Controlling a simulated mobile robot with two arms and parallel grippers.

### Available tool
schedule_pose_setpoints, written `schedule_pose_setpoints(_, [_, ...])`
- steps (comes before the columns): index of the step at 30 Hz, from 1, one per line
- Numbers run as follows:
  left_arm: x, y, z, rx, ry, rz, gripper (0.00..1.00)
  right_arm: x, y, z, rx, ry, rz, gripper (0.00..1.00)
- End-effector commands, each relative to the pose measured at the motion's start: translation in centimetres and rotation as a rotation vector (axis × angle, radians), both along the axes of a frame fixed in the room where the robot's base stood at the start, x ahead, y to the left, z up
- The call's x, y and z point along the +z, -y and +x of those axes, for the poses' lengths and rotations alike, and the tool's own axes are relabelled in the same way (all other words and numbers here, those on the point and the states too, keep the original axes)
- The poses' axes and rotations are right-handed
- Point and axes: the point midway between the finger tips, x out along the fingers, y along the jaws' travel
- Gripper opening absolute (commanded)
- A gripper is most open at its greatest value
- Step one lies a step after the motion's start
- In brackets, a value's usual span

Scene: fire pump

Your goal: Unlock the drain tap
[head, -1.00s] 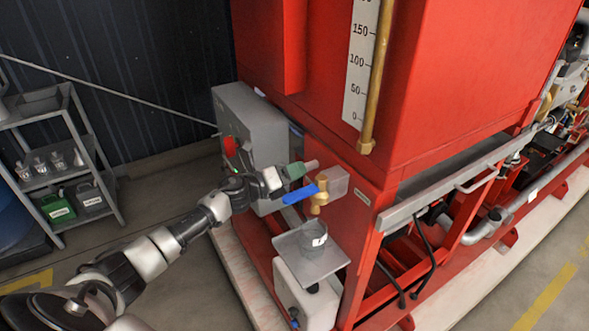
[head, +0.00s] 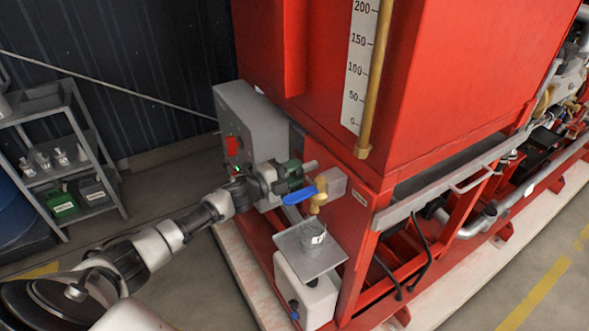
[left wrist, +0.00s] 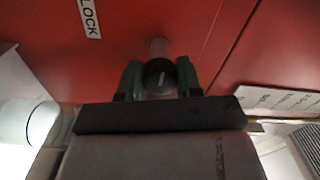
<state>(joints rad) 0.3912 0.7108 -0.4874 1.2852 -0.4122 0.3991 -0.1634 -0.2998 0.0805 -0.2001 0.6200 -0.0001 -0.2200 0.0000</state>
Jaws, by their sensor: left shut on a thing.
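My left gripper (head: 296,175), with green fingers, is at the red panel, beside and just behind the blue tap handle in the head view. In the left wrist view its two fingers (left wrist: 160,80) are shut on a round dark knob (left wrist: 160,70) with a paler end at the red surface. A label reading "LOCK" (left wrist: 88,16) is at the upper left, cut by the frame edge. The brass drain tap (head: 318,201) has a blue lever handle (head: 305,194) pointing left. My right gripper is not in view.
A metal tray (head: 318,262) with a small cup (head: 313,233) is below the tap, above a white container (head: 305,295). A grey control box (head: 250,130) stands behind my gripper. A shelf rack (head: 75,130) is at the left. The floor between is clear.

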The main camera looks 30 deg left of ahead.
Motion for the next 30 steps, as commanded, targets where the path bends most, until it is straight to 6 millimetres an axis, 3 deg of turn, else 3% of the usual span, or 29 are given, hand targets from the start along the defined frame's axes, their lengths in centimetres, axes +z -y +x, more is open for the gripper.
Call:
schedule_pose_setpoints(12, [-0.01,-0.07,0.00,0.002,-0.103,-0.172,0.11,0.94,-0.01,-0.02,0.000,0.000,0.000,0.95])
schedule_pose_setpoints(29, [-0.10,-0.03,-0.02,0.001,-0.120,-0.202,0.11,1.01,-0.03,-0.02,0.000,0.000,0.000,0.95])
schedule_pose_setpoints(30, [-0.10,-0.04,-0.01,0.001,-0.120,-0.202,0.36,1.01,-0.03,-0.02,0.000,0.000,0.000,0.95])
